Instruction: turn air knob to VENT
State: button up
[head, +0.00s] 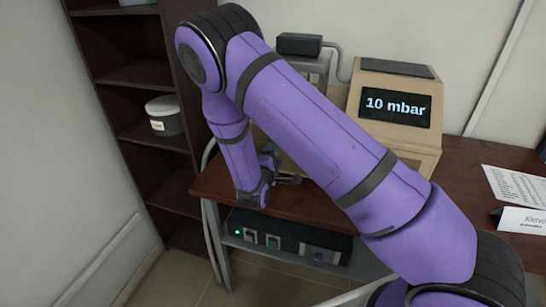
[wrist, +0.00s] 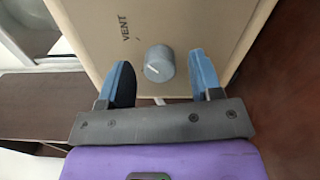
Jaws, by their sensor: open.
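The air knob (wrist: 159,64) is a grey round knob with a white pointer line, on the beige panel of a device. The word VENT (wrist: 126,28) is printed on the panel up and left of it in the wrist view. The white line points toward the lower right of the knob's face, not clearly legible. My gripper (wrist: 160,80) is open, its two blue fingers on either side of the knob, with gaps visible on both sides. In the head view the knob is hidden behind my purple arm.
The beige device (head: 372,105) has a screen (head: 395,106) reading "10 mbar". It stands on a brown table (head: 460,165). A dark unit with a green light (head: 285,238) sits on a shelf below. A dark bookcase (head: 140,75) with a white-lidded tub (head: 164,115) stands left. Papers (head: 517,185) lie right.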

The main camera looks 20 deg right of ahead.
jog(key=v, duration=1)
jog(key=shift+s+a, duration=0.15)
jog(key=shift+s, duration=0.05)
jog(key=shift+r, duration=0.1)
jog(key=s+d+r+m+g+h, duration=0.1)
jog(key=s+d+r+m+g, duration=0.4)
jog(key=d+r+g, duration=0.4)
jog(key=s+d+r+m+g, duration=0.5)
jog(key=s+d+r, duration=0.1)
jog(key=r, duration=0.6)
jog(key=s+a+r+m+t+y, duration=0.1)
jog(key=s+r+t+y, duration=0.3)
jog(key=s+r+y, duration=0.7)
jog(key=s+r+m, duration=0.1)
jog(key=s+r, duration=0.1)
jog(key=s, duration=0.4)
jog(key=shift+s+a+r+m+t+y, duration=0.2)
jog(key=shift+a+r+m+t+y, duration=0.1)
jog(key=shift+a+m+t, duration=0.1)
jog(key=shift+f, duration=0.1)
